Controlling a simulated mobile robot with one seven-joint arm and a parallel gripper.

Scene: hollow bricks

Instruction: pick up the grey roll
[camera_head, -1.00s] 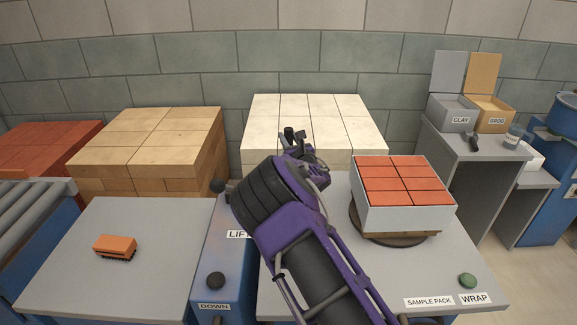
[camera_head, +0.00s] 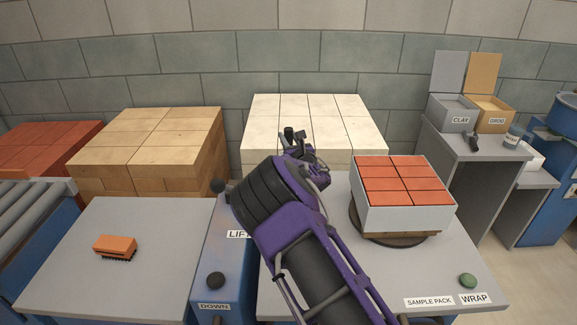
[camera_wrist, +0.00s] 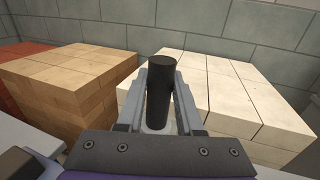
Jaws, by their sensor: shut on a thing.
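The grey roll (camera_wrist: 160,88) is a dark, near-black cylinder. In the wrist view it stands upright between the two fingers of my gripper (camera_wrist: 160,100), which are shut on it from either side. Its upper end sticks up past the fingertips, and its lower part is partly hidden between the fingers. In the head view my gripper (camera_head: 297,142) is up in front of the pale brick stack, with the dark top of the roll (camera_head: 289,133) just showing. My arm hides most of the roll there.
A pale brick stack (camera_head: 348,117) and a tan stack (camera_head: 150,140) stand behind. Red bricks in a white wrap (camera_head: 400,215) sit on a turntable at right. An orange brush (camera_head: 115,244) lies on the left grey table (camera_head: 75,285). The LIFT/DOWN panel (camera_head: 214,255) stands between tables.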

